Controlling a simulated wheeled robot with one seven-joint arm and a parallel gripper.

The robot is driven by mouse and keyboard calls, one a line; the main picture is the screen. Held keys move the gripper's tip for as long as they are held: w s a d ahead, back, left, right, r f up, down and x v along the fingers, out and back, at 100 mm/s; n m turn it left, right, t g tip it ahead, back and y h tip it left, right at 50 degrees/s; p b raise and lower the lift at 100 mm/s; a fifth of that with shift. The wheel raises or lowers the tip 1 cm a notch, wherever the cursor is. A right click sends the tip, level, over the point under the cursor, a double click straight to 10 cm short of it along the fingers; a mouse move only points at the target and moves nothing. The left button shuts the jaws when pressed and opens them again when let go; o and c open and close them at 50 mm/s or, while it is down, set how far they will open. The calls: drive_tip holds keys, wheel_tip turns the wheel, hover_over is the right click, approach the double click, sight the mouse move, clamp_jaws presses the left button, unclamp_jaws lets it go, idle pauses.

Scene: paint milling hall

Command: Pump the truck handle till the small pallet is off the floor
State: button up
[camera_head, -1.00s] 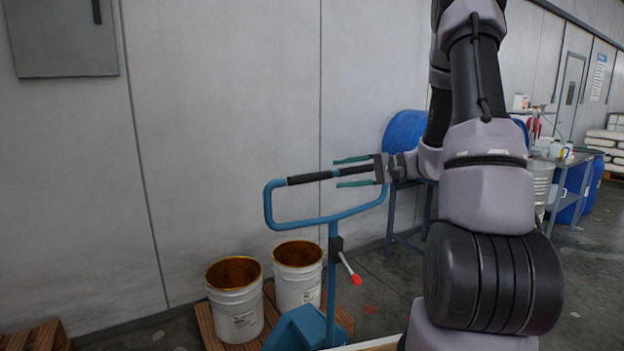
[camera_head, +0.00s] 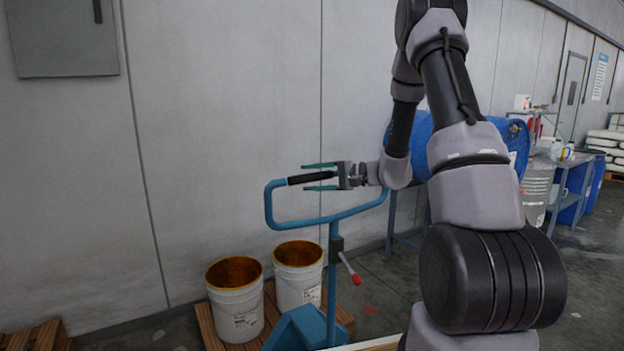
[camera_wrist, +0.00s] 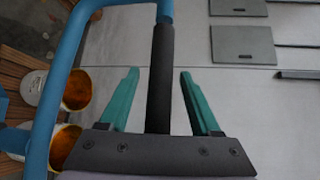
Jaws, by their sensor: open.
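The pallet truck's blue handle loop (camera_head: 268,205) stands upright in the head view, with a black grip (camera_head: 308,178) along its top bar. My gripper (camera_head: 320,177) is open, with one green finger above the bar and one below it. In the wrist view the black grip (camera_wrist: 160,75) runs between the two open fingers (camera_wrist: 158,100), with a gap on each side. A red-tipped lever (camera_head: 350,270) sits on the truck's mast. The small wooden pallet (camera_head: 205,322) bears two open white buckets (camera_head: 235,305); its underside is hidden, so I cannot tell its height.
A grey wall (camera_head: 220,110) stands close behind the handle. Another wooden pallet (camera_head: 38,338) lies at lower left. A blue drum (camera_head: 516,140) on a stand and a table with containers stand at right. Bare floor (camera_head: 400,285) shows right of the truck.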

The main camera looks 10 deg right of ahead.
clamp_jaws()
idle(1.4)
